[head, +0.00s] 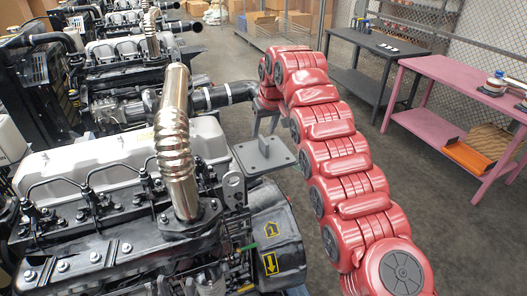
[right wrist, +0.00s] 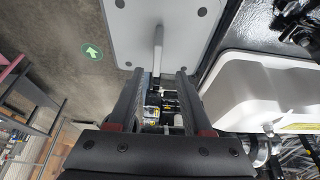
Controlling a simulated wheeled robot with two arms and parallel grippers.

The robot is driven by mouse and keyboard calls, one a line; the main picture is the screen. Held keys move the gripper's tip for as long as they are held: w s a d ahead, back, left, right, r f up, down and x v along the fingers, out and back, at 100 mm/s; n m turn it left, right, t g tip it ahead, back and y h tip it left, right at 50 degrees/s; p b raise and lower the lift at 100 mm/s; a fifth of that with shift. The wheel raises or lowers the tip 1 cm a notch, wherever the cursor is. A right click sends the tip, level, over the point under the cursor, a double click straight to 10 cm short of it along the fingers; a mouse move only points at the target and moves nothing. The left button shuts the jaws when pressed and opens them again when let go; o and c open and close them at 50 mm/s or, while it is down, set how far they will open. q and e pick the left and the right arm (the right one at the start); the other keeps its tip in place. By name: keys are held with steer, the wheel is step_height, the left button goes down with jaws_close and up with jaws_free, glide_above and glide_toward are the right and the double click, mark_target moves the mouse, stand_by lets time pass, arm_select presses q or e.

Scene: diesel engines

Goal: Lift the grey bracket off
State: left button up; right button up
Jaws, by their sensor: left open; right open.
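The grey bracket (head: 262,156) is a flat plate with bolt holes at the right end of the nearest engine, beside the black housing. In the right wrist view the plate (right wrist: 185,20) fills the top, with a narrow upright rib (right wrist: 158,45) in its middle. My right gripper (right wrist: 158,78) is open. Its two dark fingers point toward the bracket, one on each side of the rib's near end, with gaps visible on both sides. In the head view my red right arm reaches in from the lower right, and its gripper (head: 266,124) is just above the plate. My left gripper is not in view.
The nearest engine (head: 100,165) has a tall metal exhaust pipe (head: 175,130) left of the bracket. More engines stand behind. A black table (head: 375,45) and a pink table (head: 455,75) stand to the right. The floor between engines and tables is mostly clear.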

mark_target(264, 139)
steer(key=shift+w+d+f+p, duration=0.15)
steer(key=shift+f+p, duration=0.15)
steer(key=shift+f, duration=0.35)
steer(key=shift+w+f+p, duration=0.1)
steer(key=shift+f+p, duration=0.15)
steer(key=shift+p, duration=0.15)
steer(key=p+x, duration=0.1)
steer(key=x, duration=0.1)
steer(key=shift+f+p, duration=0.35)
steer(key=shift+f, duration=0.05)
steer(key=shift+w+f, duration=0.1)
steer(key=shift+f, duration=0.15)
jaws_close()
steer(key=shift+r, duration=0.1)
